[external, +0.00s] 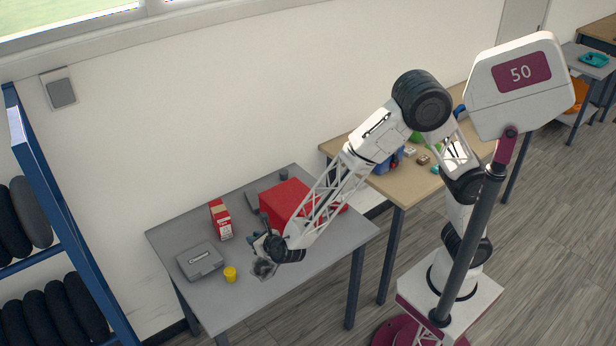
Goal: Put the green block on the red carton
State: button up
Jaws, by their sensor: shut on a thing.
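A small upright red carton (221,220) with white on its side stands on the grey table, left of my gripper. My gripper (259,243) is low over the middle of that table, to the right of the carton and apart from it. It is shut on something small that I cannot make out. I cannot pick out the green block near my gripper; the fingers and wrist may hide it.
A larger red box (282,203) stands behind my forearm. A grey case (200,262), a yellow cup (230,274) and a grey metallic item (264,268) are on the grey table (180,232). A wooden table (399,188) with small items stands to the right.

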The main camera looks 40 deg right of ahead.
jog(key=w+d+r+m+h, duration=0.2)
jog(key=w+d+r, duration=0.3)
jog(key=w+d, duration=0.3)
jog(key=w, duration=0.4)
jog(key=shift+w+d+r, duration=0.15)
jog(key=shift+d+r, duration=0.15)
jog(key=shift+r, duration=0.1)
send_over(219, 209)
jog(key=shift+a+f, duration=0.1)
jog(key=shift+f, duration=0.65)
jog(key=shift+f, duration=1.75)
jog(key=shift+f, duration=0.1)
